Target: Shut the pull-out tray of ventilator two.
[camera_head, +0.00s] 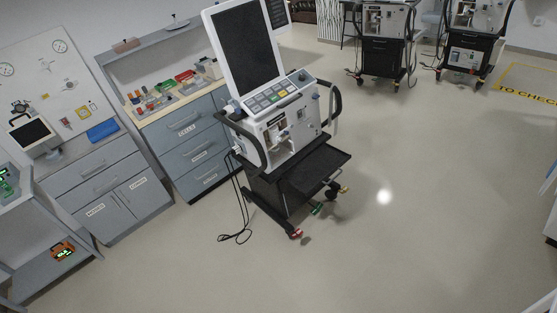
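A ventilator (290,128) on a wheeled cart stands in the middle of the view, with a tall dark screen (247,47) tilted on top. Its black pull-out tray (318,172) sticks out from below the white body toward the lower right. The tray looks flat and empty. I cannot read a number on this ventilator, so I cannot tell whether it is ventilator two. Two more ventilators stand at the back, one left (385,30) and one right (474,32); no extended tray is clear on either. My gripper is not in view.
Grey drawer cabinets (190,145) and a cupboard (118,195) line the left wall, close behind the near ventilator. Black cables (237,236) lie on the floor by its cart. Open floor (430,190) spreads to the right, with yellow floor marking (525,82) farther back.

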